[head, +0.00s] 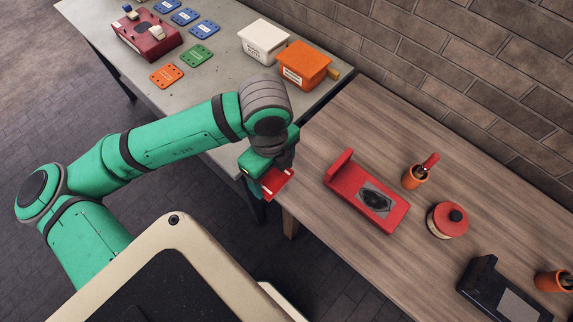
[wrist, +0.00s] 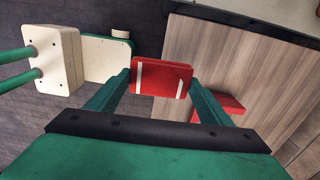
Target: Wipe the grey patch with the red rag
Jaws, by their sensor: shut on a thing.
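The red rag (head: 276,183), folded and marked with white stripes, is held in my gripper (head: 266,174) just off the near left corner of the wooden table. In the wrist view the rag (wrist: 161,78) sits between the two fingers of my gripper (wrist: 160,88). On the table, a red L-shaped block (head: 342,174) carries a grey patch (head: 386,201) with a dark smear across its middle. A black L-shaped block (head: 476,278) at the lower right carries another grey patch (head: 516,306), which looks plain. The rag is apart from both patches.
An orange pot (head: 414,177) with a red-handled tool and a round red tin (head: 447,220) stand right of the red block. Another orange pot (head: 552,280) is near the right edge. A grey table (head: 215,78) behind holds bins, coloured plates and a dark red box. A brick wall backs the tables.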

